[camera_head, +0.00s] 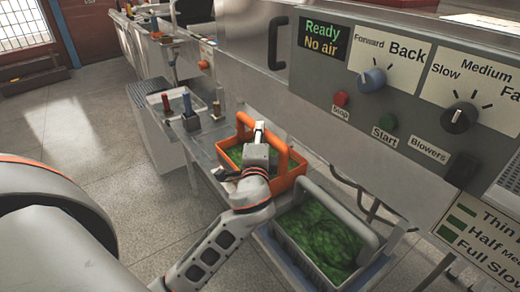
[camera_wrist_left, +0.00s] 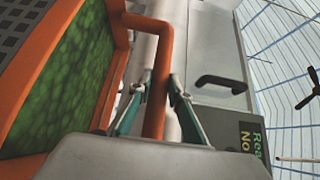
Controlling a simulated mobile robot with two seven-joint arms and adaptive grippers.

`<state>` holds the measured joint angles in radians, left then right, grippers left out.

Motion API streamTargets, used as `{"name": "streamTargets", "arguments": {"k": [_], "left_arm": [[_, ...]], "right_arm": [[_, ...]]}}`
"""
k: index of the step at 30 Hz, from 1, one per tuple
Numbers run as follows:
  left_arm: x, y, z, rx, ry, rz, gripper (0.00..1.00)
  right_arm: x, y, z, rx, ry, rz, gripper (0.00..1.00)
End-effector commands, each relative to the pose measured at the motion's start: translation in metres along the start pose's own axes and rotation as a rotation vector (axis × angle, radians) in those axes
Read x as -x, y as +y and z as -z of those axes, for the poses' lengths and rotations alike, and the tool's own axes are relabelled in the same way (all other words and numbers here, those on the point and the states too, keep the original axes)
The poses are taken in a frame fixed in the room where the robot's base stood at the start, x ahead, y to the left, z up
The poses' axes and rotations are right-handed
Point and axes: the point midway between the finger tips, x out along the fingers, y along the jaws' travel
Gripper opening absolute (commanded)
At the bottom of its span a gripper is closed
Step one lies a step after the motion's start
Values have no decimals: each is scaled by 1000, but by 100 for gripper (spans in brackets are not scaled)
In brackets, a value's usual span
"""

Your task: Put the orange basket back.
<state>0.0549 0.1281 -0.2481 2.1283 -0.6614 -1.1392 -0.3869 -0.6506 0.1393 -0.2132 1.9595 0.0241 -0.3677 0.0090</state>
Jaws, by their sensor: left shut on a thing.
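The orange basket (camera_head: 292,182) holds green contents and has an orange arched handle. In the head view it is at the middle, beside the machine's front. My left gripper (camera_head: 259,130) reaches it from below and is shut on the handle. In the left wrist view the two fingers (camera_wrist_left: 158,100) stand on either side of the orange handle (camera_wrist_left: 157,85). The basket's green mesh or contents (camera_wrist_left: 62,80) fill the left of that view. The arm hides part of the basket in the head view. My right gripper is not in view.
A grey basket (camera_head: 276,228) with green contents stands just below and right of the orange one. The machine panel (camera_head: 400,100) with knobs and a screen rises at the right. Open floor (camera_head: 90,130) is at the far left.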

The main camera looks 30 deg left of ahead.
Motion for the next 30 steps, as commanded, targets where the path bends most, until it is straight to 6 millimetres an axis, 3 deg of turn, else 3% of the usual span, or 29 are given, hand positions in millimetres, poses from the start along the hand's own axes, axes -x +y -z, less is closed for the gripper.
{"name": "streamTargets", "arguments": {"k": [4, 12, 26, 27, 28, 30], "left_arm": [[0, 7, 0, 1, 0, 3, 0], [0, 41, 0, 0, 1, 3, 0], [0, 46, 0, 2, 0, 4, 0], [0, 48, 0, 1, 1, 0, 29], [0, 48, 0, 1, 1, 0, 35], [0, 48, 0, 1, 1, 0, 35]], "right_arm": [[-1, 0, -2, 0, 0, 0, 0], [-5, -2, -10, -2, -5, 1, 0], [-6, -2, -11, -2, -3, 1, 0], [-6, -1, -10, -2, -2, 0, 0], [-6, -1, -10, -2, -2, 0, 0], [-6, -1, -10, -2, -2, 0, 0]]}}
